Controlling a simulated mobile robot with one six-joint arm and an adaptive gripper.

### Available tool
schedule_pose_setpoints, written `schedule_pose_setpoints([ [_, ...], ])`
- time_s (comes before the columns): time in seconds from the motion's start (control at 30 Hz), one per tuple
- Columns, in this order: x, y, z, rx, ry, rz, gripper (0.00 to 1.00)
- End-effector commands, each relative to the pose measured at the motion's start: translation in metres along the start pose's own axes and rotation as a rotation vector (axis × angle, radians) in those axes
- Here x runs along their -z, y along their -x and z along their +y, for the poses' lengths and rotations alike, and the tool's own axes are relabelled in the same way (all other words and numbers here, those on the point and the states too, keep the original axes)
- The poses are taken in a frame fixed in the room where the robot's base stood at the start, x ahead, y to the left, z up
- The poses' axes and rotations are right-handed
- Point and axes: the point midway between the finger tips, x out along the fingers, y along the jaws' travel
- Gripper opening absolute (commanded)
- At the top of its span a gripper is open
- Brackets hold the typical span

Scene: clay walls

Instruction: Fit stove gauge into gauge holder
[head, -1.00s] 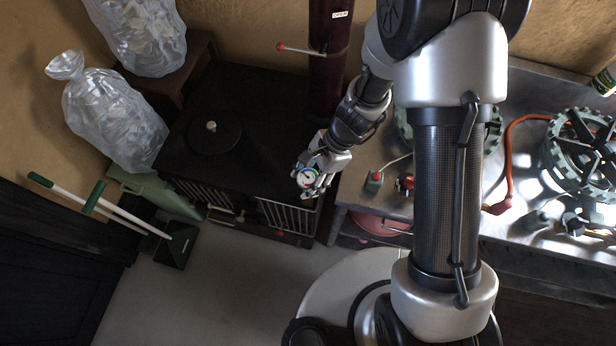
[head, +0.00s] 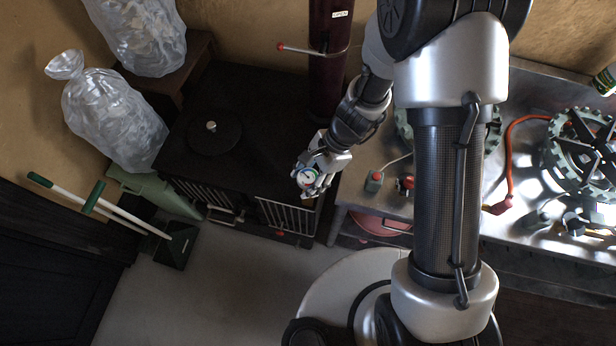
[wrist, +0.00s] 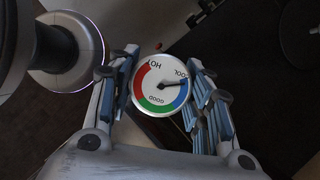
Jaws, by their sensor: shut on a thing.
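The stove gauge (wrist: 160,88) is a round white dial with red, green and blue bands, marked HOT, GOOD and COOL. My gripper (wrist: 160,92) is shut on it, with one finger on each side of the dial. In the head view the gauge (head: 306,177) sits in my gripper (head: 318,178) above the front right corner of the black stove (head: 250,110). The dial faces up toward the head camera. I cannot make out the gauge holder in either view; my gripper and arm cover part of the stove's right side.
The dark flue pipe (head: 328,70) with a red-tipped lever (head: 282,47) rises behind my gripper. A metal counter (head: 400,180) with gas burners (head: 585,150) stands to the right. Plastic bags (head: 115,118) and a dustpan (head: 178,245) are on the left.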

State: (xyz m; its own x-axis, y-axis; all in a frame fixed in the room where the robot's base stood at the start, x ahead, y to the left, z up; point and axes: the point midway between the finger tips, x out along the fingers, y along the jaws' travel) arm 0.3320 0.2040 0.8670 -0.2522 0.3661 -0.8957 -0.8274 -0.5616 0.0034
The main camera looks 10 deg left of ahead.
Motion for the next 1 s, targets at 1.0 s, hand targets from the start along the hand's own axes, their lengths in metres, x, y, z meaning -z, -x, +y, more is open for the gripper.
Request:
schedule_pose_setpoints([
  [1.0,0.007,-0.014,0.0,0.0,0.0,0.0,0.21],
])
